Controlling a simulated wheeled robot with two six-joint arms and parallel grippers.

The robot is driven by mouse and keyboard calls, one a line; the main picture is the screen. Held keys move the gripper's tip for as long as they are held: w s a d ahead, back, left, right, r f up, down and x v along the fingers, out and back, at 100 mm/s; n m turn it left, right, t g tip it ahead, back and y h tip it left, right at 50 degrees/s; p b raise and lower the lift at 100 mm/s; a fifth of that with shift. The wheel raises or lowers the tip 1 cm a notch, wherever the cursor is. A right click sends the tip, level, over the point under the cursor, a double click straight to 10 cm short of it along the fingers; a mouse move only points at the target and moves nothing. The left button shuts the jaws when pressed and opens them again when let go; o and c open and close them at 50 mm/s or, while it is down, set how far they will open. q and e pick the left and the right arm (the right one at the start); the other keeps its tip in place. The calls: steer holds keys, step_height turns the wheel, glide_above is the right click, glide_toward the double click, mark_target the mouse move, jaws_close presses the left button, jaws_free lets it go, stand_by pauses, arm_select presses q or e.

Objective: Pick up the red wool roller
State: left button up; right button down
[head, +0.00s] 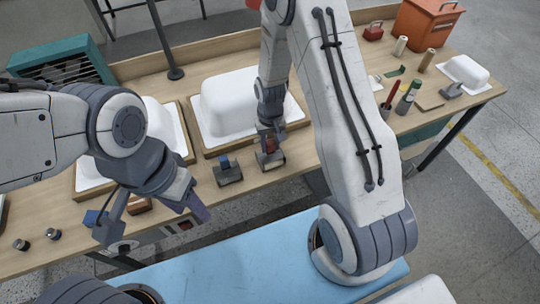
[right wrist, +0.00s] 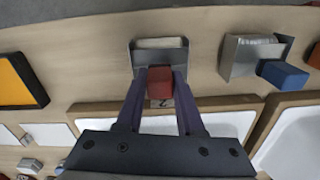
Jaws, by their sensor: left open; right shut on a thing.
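The red wool roller has a grey metal body (right wrist: 160,52) with whitish wool inside and a red block handle (right wrist: 160,82). In the head view it is at the front of the wooden bench, its grey body (head: 270,160) low and seemingly at the bench top. My right gripper (head: 269,137) is above it; in the right wrist view its two purple fingers (right wrist: 158,76) are shut on the red handle from both sides. My left gripper (head: 153,224) is open and empty, left of the roller and in front of the bench edge.
A similar roller with a blue handle (head: 228,170) stands close to the left. White tub shells (head: 240,100) on wooden frames lie behind. A teal crate (head: 62,62), orange box (head: 428,30) and bottles (head: 407,98) stand farther off. A dark post (head: 160,35) rises at the back.

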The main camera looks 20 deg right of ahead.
steer(key=shift+r, duration=0.1)
step_height(320, 180, up, 4)
steer(key=shift+w+b, duration=0.15)
steer(key=shift+b, duration=0.55)
steer(key=s+d+r+b, duration=0.2)
steer(key=s+d+r, duration=0.5)
steer(key=s+d, duration=0.1)
steer(key=shift+s+d, duration=0.2)
steer(key=shift+f, duration=0.1)
steer(key=c, duration=1.1)
jaws_free()
jaws_close()
